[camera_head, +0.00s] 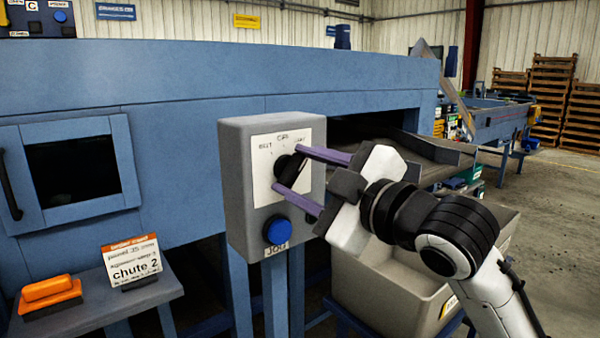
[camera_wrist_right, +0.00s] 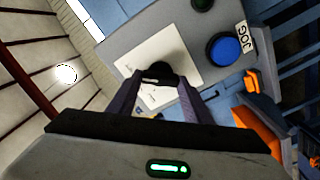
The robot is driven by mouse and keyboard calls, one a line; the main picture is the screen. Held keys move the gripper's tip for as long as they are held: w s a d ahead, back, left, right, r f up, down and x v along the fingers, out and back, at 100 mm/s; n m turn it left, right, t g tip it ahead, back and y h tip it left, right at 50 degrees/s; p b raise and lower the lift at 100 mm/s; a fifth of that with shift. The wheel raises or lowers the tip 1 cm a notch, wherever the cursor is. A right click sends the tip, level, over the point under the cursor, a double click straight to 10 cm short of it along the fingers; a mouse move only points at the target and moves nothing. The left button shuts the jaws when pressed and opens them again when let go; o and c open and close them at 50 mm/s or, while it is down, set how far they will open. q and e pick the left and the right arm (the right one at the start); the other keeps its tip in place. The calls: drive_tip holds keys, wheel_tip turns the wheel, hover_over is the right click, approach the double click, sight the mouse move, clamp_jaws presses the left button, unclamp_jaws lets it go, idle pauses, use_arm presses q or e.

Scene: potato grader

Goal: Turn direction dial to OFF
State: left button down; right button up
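The direction dial (camera_head: 286,168) is a black knob on a white label plate (camera_head: 263,180) on a grey control box (camera_head: 238,137). OFF appears printed at the plate's top, with smaller marks to either side. Which mark the dial points to is unclear. My right gripper (camera_head: 289,169) is open, its two purple fingers on either side of the dial, one above right and one below. In the right wrist view the dial (camera_wrist_right: 158,72) shows between the fingertips; I cannot tell whether they touch it. My left gripper is not in view.
A blue JOG button (camera_head: 277,231) sits below the dial, close to the lower finger. A grey bin (camera_head: 385,290) stands under my right arm. A small table at left carries an orange-handled item (camera_head: 48,290) and a "chute 2" sign (camera_head: 133,262). The blue machine is behind.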

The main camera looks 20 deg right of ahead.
drive_tip(key=shift+c, duration=0.9)
drive_tip(key=shift+r+n+p, duration=0.1)
drive_tip(key=shift+n+p, duration=0.85)
drive_tip(key=shift+n, duration=0.05)
drive_tip(key=shift+n+p, duration=0.3)
drive_tip(key=shift+n, duration=0.1)
drive_tip(key=shift+n+p, duration=0.9)
drive_tip(key=shift+n, duration=0.2)
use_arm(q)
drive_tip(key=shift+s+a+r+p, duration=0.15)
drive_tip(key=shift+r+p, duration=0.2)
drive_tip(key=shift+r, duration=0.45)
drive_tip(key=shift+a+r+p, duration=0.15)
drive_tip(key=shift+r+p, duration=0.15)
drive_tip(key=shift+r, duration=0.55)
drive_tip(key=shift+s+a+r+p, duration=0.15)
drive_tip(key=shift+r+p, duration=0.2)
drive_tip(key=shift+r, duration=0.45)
use_arm(e)
drive_tip(key=shift+f+n, duration=0.2)
drive_tip(key=shift+n, duration=1.2)
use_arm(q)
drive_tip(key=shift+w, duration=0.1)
use_arm(e)
drive_tip(key=o, duration=1.1)
drive_tip(key=shift+c, duration=0.2)
